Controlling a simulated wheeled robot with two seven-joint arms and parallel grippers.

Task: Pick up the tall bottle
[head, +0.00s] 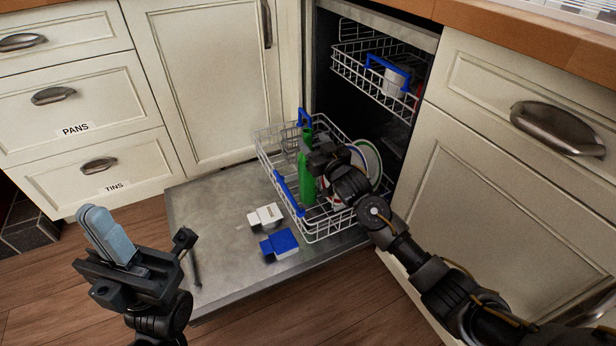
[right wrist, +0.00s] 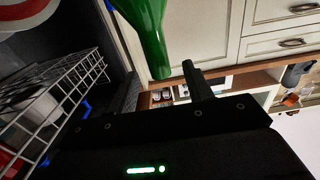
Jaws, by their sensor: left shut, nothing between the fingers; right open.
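The tall green bottle (head: 306,182) stands upright in the lower rack of the open dishwasher. In the right wrist view its green body and narrowing neck (right wrist: 146,28) come in from the top. My right gripper (head: 318,160) is open beside the bottle's upper part, on its right in the head view. In the right wrist view the neck end shows near the open fingers (right wrist: 160,84); I cannot tell whether they touch it. My left gripper (head: 104,232) is shut and empty, low at the left, away from the dishwasher.
The wire lower rack (head: 325,236) has blue handles and also holds plates (head: 368,158). A white block (head: 266,216) and a blue block (head: 280,243) lie on the open door (head: 222,262). The upper rack (head: 350,68) hangs above. Cabinets flank both sides.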

